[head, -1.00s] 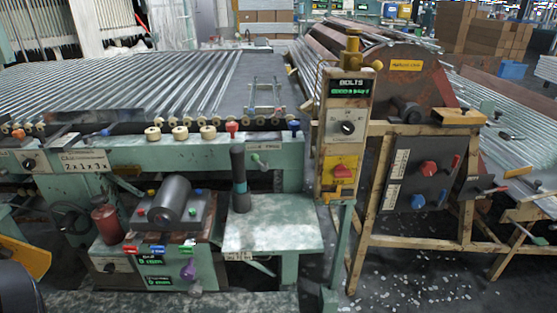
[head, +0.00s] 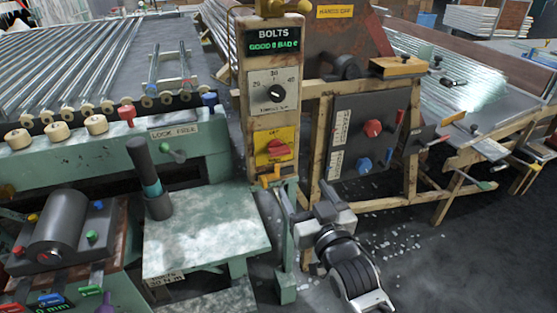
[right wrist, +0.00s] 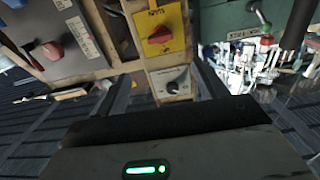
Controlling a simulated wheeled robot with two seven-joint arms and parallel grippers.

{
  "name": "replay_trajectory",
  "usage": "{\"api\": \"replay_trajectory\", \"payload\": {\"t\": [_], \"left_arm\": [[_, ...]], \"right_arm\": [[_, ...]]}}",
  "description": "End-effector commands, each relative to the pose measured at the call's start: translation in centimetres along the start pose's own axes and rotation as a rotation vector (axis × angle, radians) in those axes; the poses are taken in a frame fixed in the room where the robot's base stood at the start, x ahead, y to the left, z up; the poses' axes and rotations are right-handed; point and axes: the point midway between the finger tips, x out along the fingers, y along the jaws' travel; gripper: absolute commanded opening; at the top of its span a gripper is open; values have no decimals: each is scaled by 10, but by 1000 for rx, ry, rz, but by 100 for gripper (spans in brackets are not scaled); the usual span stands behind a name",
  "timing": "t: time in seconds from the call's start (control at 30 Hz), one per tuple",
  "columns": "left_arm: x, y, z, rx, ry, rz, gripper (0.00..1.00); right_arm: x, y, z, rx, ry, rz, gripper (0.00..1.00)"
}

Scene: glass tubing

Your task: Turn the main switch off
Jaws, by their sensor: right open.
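The main switch appears to be the red rotary knob (head: 275,147) on a yellow plate, low on the wooden post panel marked BOLTS. In the right wrist view the red knob (right wrist: 159,35) and its yellow plate appear upside down near the top centre. The small lettering on the plate is hard to read. My right gripper (head: 304,203) is open and empty, below and slightly right of the knob and apart from it. My left gripper is not in view.
Above the yellow plate is a white dial (head: 274,92) with a black knob. To the right, a grey panel (head: 350,128) carries red and blue knobs. A green bench (head: 205,230) stands at the left. A wooden frame (head: 409,170) stands behind my right arm.

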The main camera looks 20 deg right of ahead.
Motion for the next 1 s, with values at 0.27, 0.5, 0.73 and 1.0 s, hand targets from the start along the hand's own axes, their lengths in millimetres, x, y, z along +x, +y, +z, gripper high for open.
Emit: {"api": "replay_trajectory", "payload": {"t": [0.27,0.5,0.73,1.0], "left_arm": [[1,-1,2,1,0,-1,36],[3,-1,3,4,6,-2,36],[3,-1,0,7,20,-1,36],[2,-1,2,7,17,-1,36]], "right_arm": [[56,0,-1,0,-1,-1,71],[107,0,0,0,-3,-2,71],[138,0,1,-1,-4,-1,71],[148,0,1,-1,-6,-1,71]]}}
